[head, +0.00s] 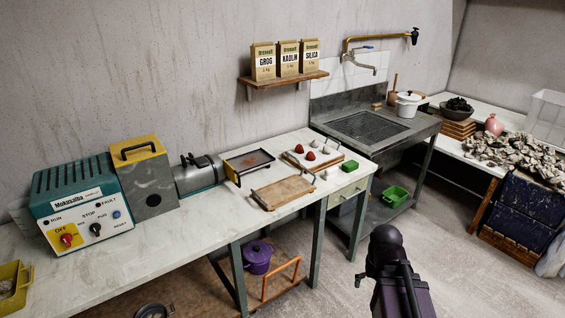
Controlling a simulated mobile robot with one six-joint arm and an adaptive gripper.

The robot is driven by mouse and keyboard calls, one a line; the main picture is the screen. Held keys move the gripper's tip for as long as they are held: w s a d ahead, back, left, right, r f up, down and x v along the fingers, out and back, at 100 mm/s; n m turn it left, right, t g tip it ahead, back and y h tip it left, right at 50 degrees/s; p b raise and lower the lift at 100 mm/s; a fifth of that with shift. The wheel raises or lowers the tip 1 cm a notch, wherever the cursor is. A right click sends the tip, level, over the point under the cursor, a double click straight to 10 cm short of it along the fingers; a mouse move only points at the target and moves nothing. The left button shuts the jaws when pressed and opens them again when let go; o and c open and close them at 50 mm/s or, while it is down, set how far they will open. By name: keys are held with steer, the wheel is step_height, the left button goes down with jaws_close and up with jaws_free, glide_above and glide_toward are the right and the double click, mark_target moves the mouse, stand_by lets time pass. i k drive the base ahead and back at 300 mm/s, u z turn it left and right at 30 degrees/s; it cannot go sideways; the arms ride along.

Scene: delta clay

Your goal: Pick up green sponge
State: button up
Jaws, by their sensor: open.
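A dark part of my own arm stands at the lower right of the head view, well in front of the worktop and apart from the sponge. My gripper's fingers do not show in this view.
Near the sponge are a board (297,165) with red and white pieces, a wooden board (283,191) and a dark tray (251,163). A metal sink (368,124) adjoins at the right. A green tub (396,196) stands low beneath it. Open floor lies in front.

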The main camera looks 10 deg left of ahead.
mark_target(351, 165)
steer(key=k, duration=0.65)
steer(key=u, duration=0.4)
steer(key=i, duration=2.4)
steer(key=z, duration=0.75)
